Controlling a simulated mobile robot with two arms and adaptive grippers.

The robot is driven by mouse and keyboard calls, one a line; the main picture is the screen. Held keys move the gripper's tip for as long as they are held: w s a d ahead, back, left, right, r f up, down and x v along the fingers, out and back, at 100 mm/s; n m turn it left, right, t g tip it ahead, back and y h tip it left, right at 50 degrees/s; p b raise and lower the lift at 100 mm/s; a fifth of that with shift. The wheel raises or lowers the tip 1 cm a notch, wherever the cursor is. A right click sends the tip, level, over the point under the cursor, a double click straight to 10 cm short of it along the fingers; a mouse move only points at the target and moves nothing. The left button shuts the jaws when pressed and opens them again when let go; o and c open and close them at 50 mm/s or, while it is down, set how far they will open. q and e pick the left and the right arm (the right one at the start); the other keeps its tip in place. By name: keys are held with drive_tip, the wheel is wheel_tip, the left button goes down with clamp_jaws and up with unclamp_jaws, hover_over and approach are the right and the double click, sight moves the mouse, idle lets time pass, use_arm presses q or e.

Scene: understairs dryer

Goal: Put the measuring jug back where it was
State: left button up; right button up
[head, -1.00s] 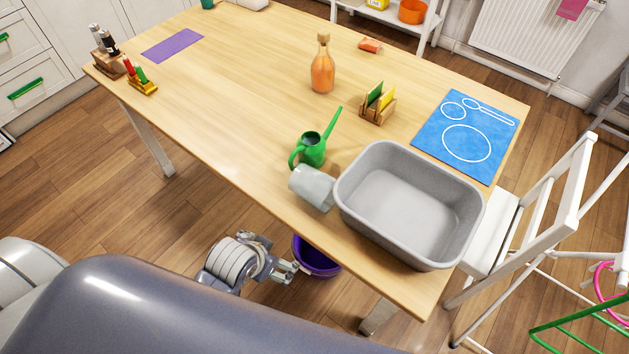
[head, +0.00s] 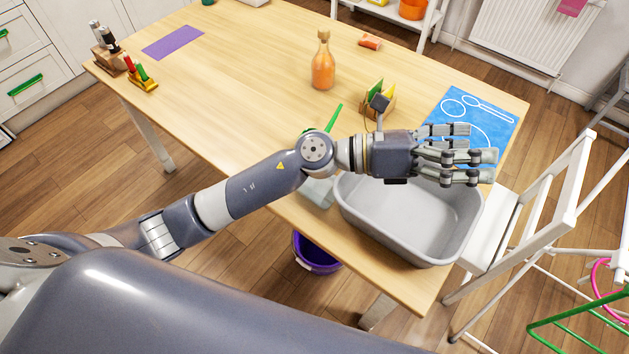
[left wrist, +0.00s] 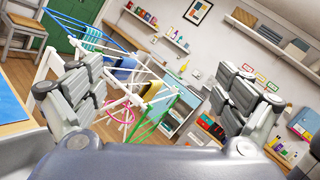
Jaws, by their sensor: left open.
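The measuring jug (head: 318,192) is a pale grey, see-through vessel on the table at the near edge, beside the left end of the grey basin. My left forearm crosses in front of it and hides most of it. My left gripper (head: 482,155) is open and empty, above the far right part of the basin and the blue mat, well to the right of the jug. In the left wrist view, its spread fingers (left wrist: 160,100) frame the room, with no jug between them. My right gripper is not in view.
The grey basin (head: 408,232) fills the table's near right corner. A green watering can (head: 334,120) is mostly hidden behind my arm. An orange bottle (head: 323,68) and a wooden holder (head: 385,92) stand farther back. A white chair (head: 540,200) is at right. The table's left middle is clear.

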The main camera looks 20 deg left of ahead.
use_arm(q)
wheel_tip(320, 180, down, 5)
drive_tip(key=s+m+g+y, duration=0.1)
drive_tip(key=m+g+y, duration=0.1)
drive_tip(key=m+g, duration=0.25)
drive_tip(key=m+y, duration=0.8)
drive_tip(key=y, duration=0.9)
hover_over(314, 184)
drive_tip(key=w, duration=0.3)
drive_tip(key=f, duration=1.5)
drive_tip(key=shift+s+d+f, duration=0.1)
drive_tip(key=shift+d+f, duration=0.1)
drive_tip(key=f, duration=0.2)
drive_tip(key=a+f+p, duration=0.1)
drive_tip(key=f, duration=0.1)
drive_tip(key=shift+f, duration=0.75)
drive_tip(key=f+p, duration=0.2)
drive_tip(key=f, duration=0.2)
drive_tip(key=shift+s+f, duration=0.2)
drive_tip(key=shift+f, duration=0.4)
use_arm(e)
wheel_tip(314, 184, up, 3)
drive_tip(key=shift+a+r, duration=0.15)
